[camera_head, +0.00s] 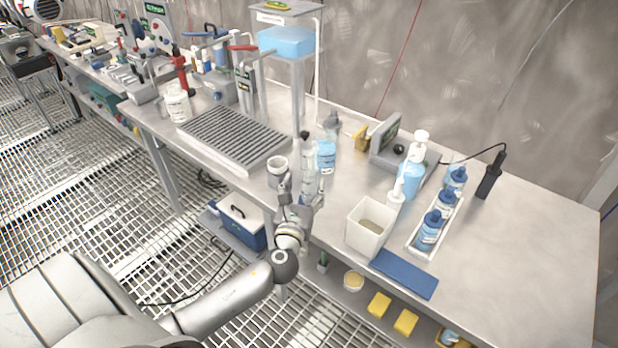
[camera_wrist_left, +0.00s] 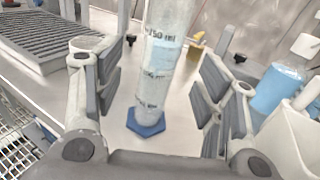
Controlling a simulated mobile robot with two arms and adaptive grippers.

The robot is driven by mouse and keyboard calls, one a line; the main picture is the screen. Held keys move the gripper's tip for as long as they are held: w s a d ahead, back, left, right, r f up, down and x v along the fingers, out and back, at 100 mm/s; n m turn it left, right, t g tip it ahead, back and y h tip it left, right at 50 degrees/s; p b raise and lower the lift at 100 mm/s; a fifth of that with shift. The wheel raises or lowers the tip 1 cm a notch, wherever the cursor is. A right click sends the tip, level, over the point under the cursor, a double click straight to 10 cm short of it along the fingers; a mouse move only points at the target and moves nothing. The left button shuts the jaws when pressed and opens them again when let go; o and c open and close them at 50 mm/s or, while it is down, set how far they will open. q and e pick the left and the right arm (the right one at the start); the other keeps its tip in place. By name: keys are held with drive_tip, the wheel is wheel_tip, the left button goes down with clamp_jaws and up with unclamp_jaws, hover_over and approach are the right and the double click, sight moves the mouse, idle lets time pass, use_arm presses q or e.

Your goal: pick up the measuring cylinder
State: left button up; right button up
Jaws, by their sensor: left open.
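The measuring cylinder (camera_head: 308,163) stands upright on the bench near its front edge, clear with printed markings. In the left wrist view the cylinder (camera_wrist_left: 158,75) shows its blue foot (camera_wrist_left: 146,122) on the bench top; its top is cut off. My left gripper (camera_head: 303,196) is open at the bench's front edge, with the cylinder between its fingers as seen in the wrist view. Clear space shows on both sides, so no finger visibly touches it. In the head view the gripper hides the cylinder's lower part. My right gripper is not in view.
A grooved grey tray (camera_head: 232,138) lies left. A white bin (camera_head: 368,232) and a tray of blue bottles (camera_head: 420,250) stand right. The right bench end is clear.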

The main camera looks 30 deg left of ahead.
sight(307, 177)
use_arm(q)
drive_tip(key=shift+p+x, duration=0.45)
drive_tip(key=shift+x, duration=2.55)
drive_tip(key=shift+s, duration=0.1)
drive_tip(key=shift+c, duration=0.4)
drive_tip(key=c, duration=1.1)
drive_tip(key=shift+r, duration=0.15)
